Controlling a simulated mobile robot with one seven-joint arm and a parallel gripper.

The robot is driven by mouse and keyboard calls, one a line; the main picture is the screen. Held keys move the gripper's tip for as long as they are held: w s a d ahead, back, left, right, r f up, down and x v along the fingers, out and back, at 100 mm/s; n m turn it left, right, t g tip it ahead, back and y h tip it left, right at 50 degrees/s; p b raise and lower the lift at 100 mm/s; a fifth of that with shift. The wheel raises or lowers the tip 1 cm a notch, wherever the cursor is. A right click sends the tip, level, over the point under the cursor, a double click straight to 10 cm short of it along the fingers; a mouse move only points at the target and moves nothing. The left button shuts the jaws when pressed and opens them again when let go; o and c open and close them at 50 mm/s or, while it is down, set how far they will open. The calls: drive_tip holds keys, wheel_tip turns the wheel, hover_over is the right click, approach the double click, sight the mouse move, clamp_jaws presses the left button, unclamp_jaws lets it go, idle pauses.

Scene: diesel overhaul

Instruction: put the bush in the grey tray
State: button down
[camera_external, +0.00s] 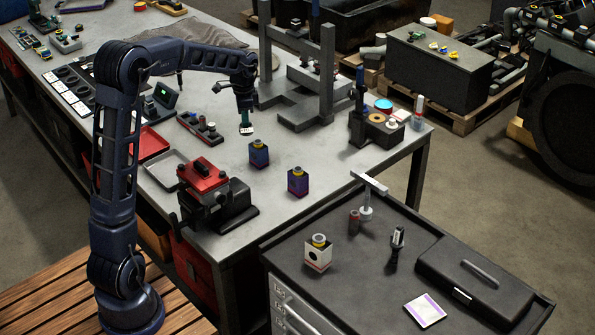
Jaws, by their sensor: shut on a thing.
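My gripper (246,112) is above the bench, pointing down. It is shut on a small dark green thing with a white label (246,130); I cannot tell whether this is the bush. Two purple cartons, one nearer the gripper (259,155) and one further right (298,184), stand on the bench, each with a small yellowish round piece on top. A white carton (318,257) on the dark cabinet also has one. The grey tray (165,184) lies left of the gripper, behind the red vise, and looks empty.
The red vise (205,182) stands at the bench's front edge, close to the grey tray. A red tray (153,142) lies just behind the tray. A dark holder with small parts (200,127) sits between tray and gripper. A grey press frame (300,90) rises right of the gripper.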

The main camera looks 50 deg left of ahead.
drive_tip(key=s+a+f+n, duration=0.1)
drive_tip(key=s+a+n, duration=0.35)
drive_tip(key=a, duration=0.85)
drive_tip(key=n, duration=0.2)
hover_over(170, 170)
drive_tip(key=f, duration=0.2)
wheel_tip(170, 170, down, 20)
drive_tip(key=shift+r, duration=0.1)
drive_tip(key=c, duration=1.6)
unclamp_jaws()
